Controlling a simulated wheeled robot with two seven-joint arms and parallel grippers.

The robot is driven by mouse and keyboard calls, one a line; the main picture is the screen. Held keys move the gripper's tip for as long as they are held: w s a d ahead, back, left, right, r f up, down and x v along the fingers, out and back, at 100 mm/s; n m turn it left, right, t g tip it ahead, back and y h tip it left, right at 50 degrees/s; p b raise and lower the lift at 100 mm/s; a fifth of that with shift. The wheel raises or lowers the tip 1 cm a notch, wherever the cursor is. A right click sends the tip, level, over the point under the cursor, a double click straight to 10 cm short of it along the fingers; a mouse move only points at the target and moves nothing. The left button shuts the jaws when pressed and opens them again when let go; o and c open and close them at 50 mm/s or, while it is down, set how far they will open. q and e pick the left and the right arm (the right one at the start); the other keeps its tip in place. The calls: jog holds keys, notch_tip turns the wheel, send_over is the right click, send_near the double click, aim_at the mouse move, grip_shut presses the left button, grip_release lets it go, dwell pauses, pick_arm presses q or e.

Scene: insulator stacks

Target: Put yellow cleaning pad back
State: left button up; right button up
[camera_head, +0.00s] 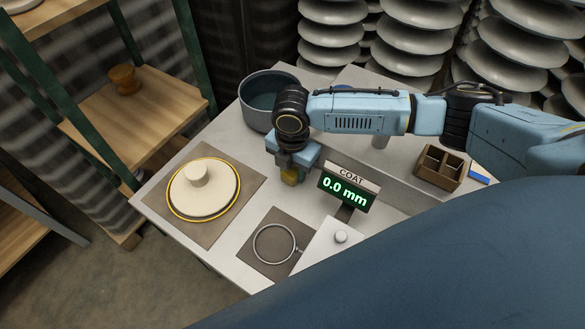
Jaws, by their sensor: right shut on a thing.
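The yellow cleaning pad (290,177) is a small yellow block in the jaws of my right gripper (291,170). The right gripper points down and is shut on the pad, over the middle of the grey table. My right arm comes in from the right and partly hides the table's back. Whether the pad touches the table is hard to tell. My left gripper is not in view.
A cream insulator disc (202,199) with a yellow rim lies on a brown mat at left. A grey pot (256,103) stands behind the gripper. A "COAT 0.0 mm" display (346,188), a metal ring (274,244) and a wooden divided box (441,169) are nearby.

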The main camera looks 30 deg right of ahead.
aim_at(292, 168)
jog(key=o, duration=0.9)
notch_tip(292, 168, up, 12)
jog(key=shift+r+p, duration=0.1)
jog(key=shift+p, duration=0.95)
